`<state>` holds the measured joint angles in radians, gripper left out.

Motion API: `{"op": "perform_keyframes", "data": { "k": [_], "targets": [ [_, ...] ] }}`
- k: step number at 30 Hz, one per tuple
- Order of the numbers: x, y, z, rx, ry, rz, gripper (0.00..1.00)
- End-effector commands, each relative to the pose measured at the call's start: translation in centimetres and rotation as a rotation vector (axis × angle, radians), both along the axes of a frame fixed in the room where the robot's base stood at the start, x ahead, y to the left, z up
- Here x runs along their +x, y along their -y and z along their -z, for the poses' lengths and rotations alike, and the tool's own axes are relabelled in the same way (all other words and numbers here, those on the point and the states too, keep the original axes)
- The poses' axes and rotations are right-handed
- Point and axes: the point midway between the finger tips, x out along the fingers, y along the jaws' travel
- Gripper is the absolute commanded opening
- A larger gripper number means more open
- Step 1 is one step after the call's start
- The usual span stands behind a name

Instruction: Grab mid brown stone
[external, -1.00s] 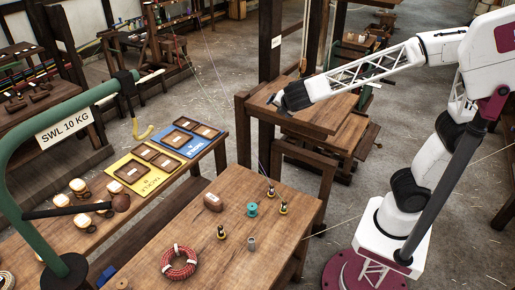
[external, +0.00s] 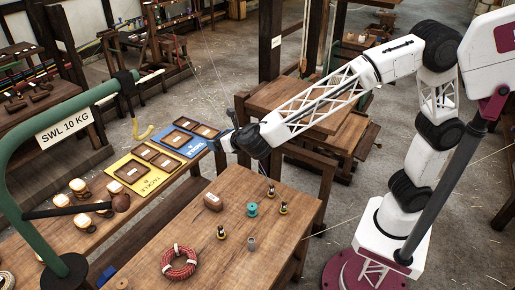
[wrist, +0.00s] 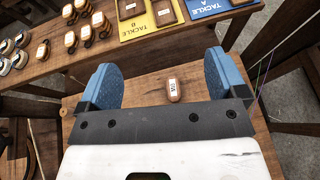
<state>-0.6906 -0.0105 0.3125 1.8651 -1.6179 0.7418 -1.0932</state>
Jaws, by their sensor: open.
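The brown stone (external: 213,201) is a small rounded block lying on the wooden table (external: 165,236). In the wrist view the stone (wrist: 174,90) shows a pale label on top and lies between the two blue fingers, a little right of the middle. My gripper (external: 226,140) hangs above and behind the stone in the external view, clear of the table. In the wrist view my gripper (wrist: 162,72) has its fingers wide apart with nothing held. The stone is apart from both fingers.
Near the stone stand a green spool (external: 252,209), several small dark-and-yellow fittings (external: 221,232), a grey cylinder (external: 251,243) and a red rope coil (external: 180,262). A bench behind holds a yellow board (external: 128,184) and a blue board (external: 168,148). A green hook stand (external: 22,170) rises at left.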

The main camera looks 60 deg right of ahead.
Motion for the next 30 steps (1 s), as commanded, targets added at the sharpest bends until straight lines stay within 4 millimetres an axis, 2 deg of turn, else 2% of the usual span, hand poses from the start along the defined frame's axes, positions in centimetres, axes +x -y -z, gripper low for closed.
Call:
{"op": "perform_keyframes", "data": {
  "k": [2,11,17,23,27,30],
  "targets": [
    [0.1,-1.1,0.4,-0.025,0.004,-0.027,0.91],
    [0.0,-0.8,6.1,-0.022,0.000,-0.021,0.91],
    [0.1,-0.7,11.5,-0.022,0.000,-0.020,0.91],
    [0.0,-0.7,18.6,-0.025,-0.003,-0.020,0.91],
    [0.0,-0.7,24.5,-0.024,-0.003,-0.021,0.91],
    [0.0,-0.7,28.1,-0.023,-0.002,-0.020,0.91]
  ]
}}
